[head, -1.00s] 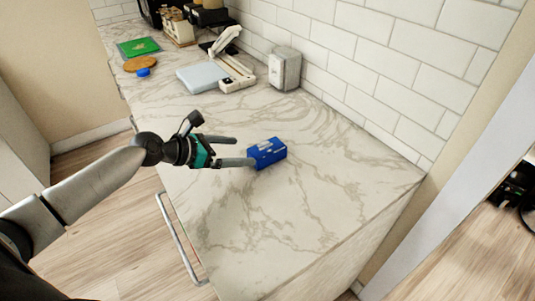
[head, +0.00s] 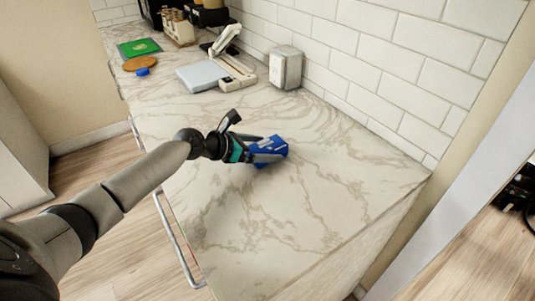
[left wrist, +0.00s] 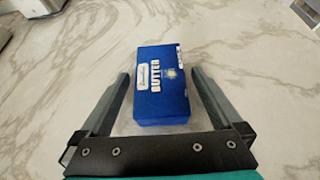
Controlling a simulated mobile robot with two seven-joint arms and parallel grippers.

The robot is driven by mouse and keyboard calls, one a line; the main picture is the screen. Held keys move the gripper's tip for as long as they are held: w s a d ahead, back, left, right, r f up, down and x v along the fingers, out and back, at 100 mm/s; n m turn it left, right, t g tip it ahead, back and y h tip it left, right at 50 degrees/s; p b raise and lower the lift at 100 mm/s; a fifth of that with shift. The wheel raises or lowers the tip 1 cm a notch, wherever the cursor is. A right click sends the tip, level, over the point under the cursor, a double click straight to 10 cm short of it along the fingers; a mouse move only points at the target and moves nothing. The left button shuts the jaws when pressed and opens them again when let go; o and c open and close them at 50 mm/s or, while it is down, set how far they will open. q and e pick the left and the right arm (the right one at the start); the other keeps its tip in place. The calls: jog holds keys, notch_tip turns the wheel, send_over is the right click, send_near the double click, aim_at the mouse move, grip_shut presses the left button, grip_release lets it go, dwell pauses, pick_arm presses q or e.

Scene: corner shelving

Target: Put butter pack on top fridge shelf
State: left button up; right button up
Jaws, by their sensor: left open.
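The blue butter pack (head: 277,147) lies on the marble countertop (head: 260,215). In the left wrist view the butter pack (left wrist: 161,84) shows its printed label and sits between the two fingers. My left gripper (head: 268,151) reaches in from the left, low over the counter, with its fingers on either side of the pack. In the left wrist view the left gripper (left wrist: 160,88) is open, and a gap shows between each finger and the pack. My right gripper is in neither view. No fridge shelf shows.
A metal napkin holder (head: 285,67) stands by the tiled wall. A white scale-like device (head: 204,75), a round wooden board (head: 139,63) and a green board (head: 139,47) lie farther back. The counter in front of the pack is clear.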

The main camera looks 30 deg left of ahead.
pick_arm(q)
jog(key=shift+w+d+f, duration=0.3)
jog(key=shift+w+d, duration=0.05)
jog(key=shift+w, duration=0.2)
grip_shut()
dwell(0.5)
